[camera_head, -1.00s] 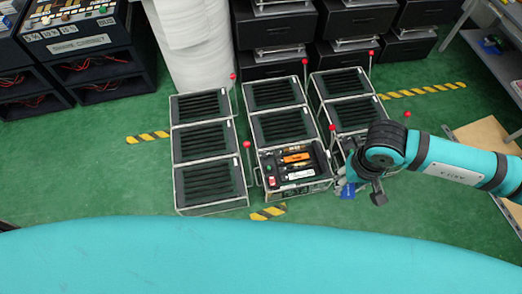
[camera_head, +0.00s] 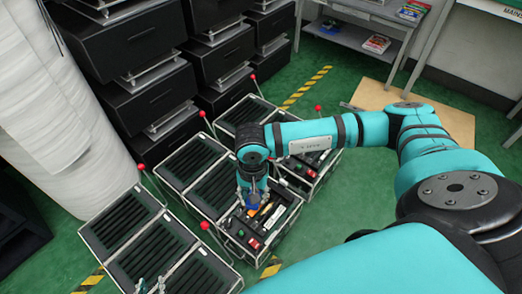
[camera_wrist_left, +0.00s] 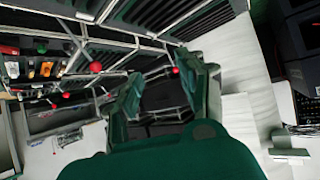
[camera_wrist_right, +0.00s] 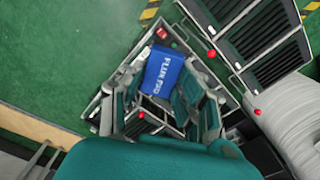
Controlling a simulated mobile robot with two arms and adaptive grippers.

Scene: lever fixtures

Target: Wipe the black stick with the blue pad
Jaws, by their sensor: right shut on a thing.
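The blue pad (camera_head: 253,201) with white lettering is in my right gripper (camera_head: 252,190). In the right wrist view the pad (camera_wrist_right: 165,72) shows beyond the fingers (camera_wrist_right: 160,105). The pad hangs over the open panel fixture (camera_head: 264,229), close to an orange stick and a white stick (camera_head: 275,216). I cannot tell whether it touches anything. I cannot clearly pick out the black stick; pad and gripper cover part of the panel. My left gripper (camera_head: 150,287) shows at the bottom edge of the head view. Its fingers (camera_wrist_left: 170,90) stand apart and empty in the left wrist view.
Slatted black lever fixtures (camera_head: 126,220) stand close around the panel, with red-knobbed levers (camera_head: 205,225) sticking up. Black drawer units (camera_head: 135,45) and a white roll (camera_head: 60,120) stand behind. Open green floor (camera_head: 335,225) lies to the right.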

